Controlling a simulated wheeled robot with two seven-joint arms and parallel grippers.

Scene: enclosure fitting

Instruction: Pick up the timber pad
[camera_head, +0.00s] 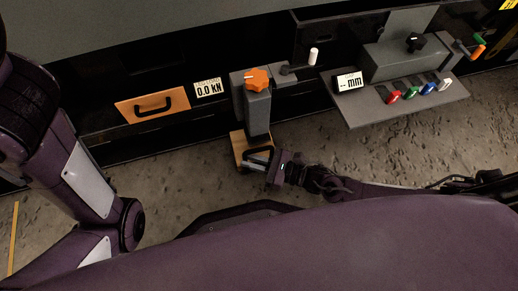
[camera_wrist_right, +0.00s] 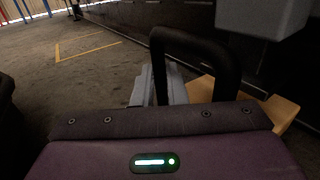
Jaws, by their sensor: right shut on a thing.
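The timber pad (camera_head: 237,145) is a light wooden block on the floor, at the foot of a grey post. A black loop handle stands on its near side. My right gripper (camera_head: 257,160) reaches in from the right and is shut on that handle. In the right wrist view the black handle (camera_wrist_right: 195,38) rises in front of the gripper, with a grey finger beside it; the wooden pad (camera_wrist_right: 284,110) shows behind, partly hidden by the handle and my wrist. Whether the pad touches the post cannot be told. My left arm shows at the left, but its gripper is out of view.
The grey post (camera_head: 257,112) with an orange knob (camera_head: 256,79) stands over the pad. An orange panel (camera_head: 152,105) with a black handle is on the dark enclosure at left. A grey shelf (camera_head: 400,100) with coloured plugs juts out at right. Concrete floor (camera_head: 190,165) is clear left of the pad.

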